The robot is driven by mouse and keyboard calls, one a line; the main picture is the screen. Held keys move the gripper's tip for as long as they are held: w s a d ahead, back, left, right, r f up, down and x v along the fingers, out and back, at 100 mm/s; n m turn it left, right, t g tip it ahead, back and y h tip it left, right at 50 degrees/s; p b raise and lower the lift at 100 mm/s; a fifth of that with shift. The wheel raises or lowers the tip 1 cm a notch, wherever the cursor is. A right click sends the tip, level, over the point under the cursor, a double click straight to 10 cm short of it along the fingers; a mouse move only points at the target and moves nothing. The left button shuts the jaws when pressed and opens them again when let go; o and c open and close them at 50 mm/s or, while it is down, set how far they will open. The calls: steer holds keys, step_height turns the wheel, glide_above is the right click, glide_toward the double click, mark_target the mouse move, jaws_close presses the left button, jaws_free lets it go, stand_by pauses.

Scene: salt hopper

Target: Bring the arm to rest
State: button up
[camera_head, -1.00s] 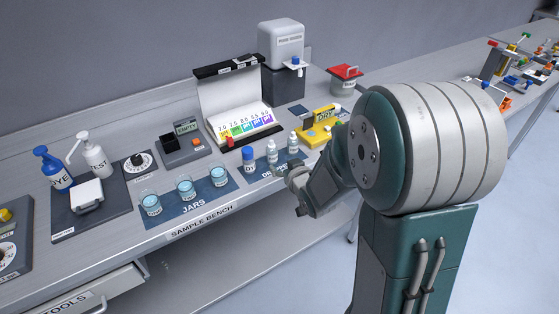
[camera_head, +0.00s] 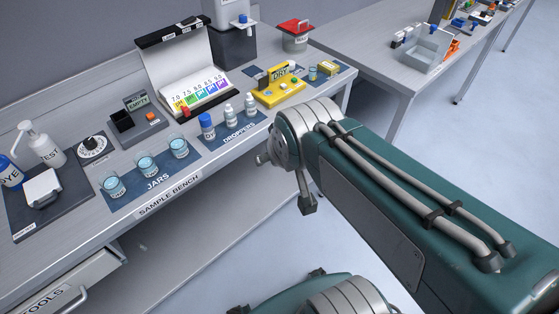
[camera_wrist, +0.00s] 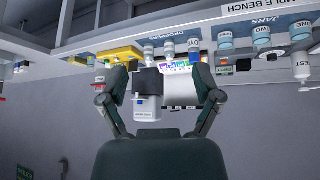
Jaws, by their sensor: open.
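My arm crosses the right side of the head view in front of the sample bench (camera_head: 210,185), with its dark green link and grey hoses running to the lower right. My gripper (camera_wrist: 160,80) shows in the wrist view, its two fingers spread apart with nothing held between them. In the head view, only small grey parts show past the end of the arm link, and I cannot make out the jaws there. The wrist view looks at the bench upside down, and the gripper appears clear of the things on it.
Three jars (camera_head: 147,165) stand on a blue mat near the bench's front edge, with dropper bottles (camera_head: 228,115) beside them. A yellow tester (camera_head: 279,91), a colour chart (camera_head: 201,94) and a white pump bottle (camera_head: 46,149) stand near. Clear floor (camera_head: 385,150) lies right of the bench.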

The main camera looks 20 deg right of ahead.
steer(key=shift+g, duration=0.6)
steer(key=s, duration=0.3)
steer(key=s+a+r, duration=0.1)
steer(key=s, duration=0.1)
steer(key=shift+s, duration=0.25)
